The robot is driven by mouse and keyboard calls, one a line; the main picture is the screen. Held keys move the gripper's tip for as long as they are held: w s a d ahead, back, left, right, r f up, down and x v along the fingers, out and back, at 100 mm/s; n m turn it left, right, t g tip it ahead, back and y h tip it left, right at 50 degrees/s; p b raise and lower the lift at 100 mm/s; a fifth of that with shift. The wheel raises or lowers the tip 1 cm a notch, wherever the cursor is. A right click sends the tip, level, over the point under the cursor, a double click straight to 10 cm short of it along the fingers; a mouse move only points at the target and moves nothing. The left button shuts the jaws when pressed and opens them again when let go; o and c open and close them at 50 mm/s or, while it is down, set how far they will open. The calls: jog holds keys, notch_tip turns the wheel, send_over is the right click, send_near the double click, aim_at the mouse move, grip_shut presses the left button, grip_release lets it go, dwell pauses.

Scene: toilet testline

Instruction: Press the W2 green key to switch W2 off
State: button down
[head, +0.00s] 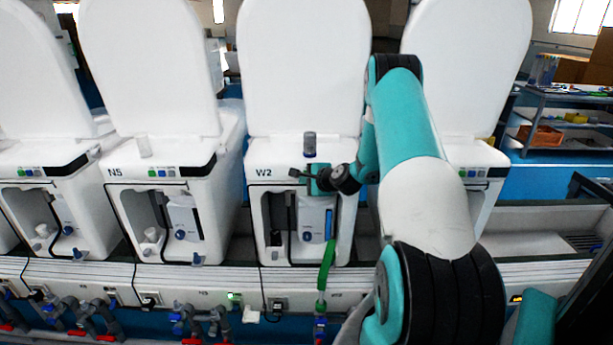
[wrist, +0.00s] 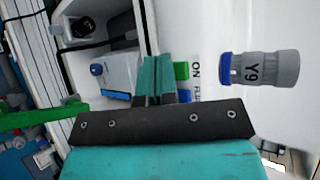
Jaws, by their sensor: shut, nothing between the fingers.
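The W2 unit (head: 268,157) is a white toilet test station with its lid up, in the middle of the head view. My gripper (head: 318,180) is at its front panel, right of the W2 label, and hides the keys there. In the wrist view my gripper's teal fingers (wrist: 155,64) are together with nothing between them. The green key (wrist: 181,70) shows just right of the fingertips, beside the letters ON. A blue key (wrist: 184,98) lies below it in that picture. I cannot tell whether the fingers touch the green key.
A grey bottle with a blue band (head: 309,144) stands on W2 above the panel; it is also in the wrist view (wrist: 258,69). The N5 unit (head: 155,190) stands to the left.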

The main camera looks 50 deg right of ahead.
jog(key=s+a, duration=0.2)
jog(key=s+a+b, duration=0.1)
jog(key=s+a, duration=0.1)
jog(key=shift+a, duration=0.25)
dwell(0.4)
jog(key=shift+w+a, duration=0.1)
dwell(0.3)
jog(key=a+r+n+g+y, duration=0.25)
jog(key=a+r+n, duration=0.2)
jog(key=a, duration=0.45)
jog(key=w+a+r+n+g+y, duration=0.1)
jog(key=a+r+n+y, duration=0.3)
jog(key=a, duration=0.5)
jog(key=a+r+n+g+y, duration=0.15)
jog(key=a+r+n, duration=0.35)
jog(key=a, duration=0.5)
jog(key=s+a+r+n+g, duration=0.4)
jog(key=s+a+n+g, duration=0.1)
jog(key=s+a+n, duration=0.7)
jog(key=s+a+r+n+g, duration=0.1)
jog(key=s+n, duration=0.1)
jog(key=s, duration=0.4)
jog(key=s+a+r+n+g+h, duration=0.1)
jog(key=s+a+n, duration=0.1)
jog(key=s, duration=0.5)
jog(key=shift+a+r+g, duration=0.15)
jog(key=shift+a+g, duration=0.05)
jog(key=shift+g, duration=0.1)
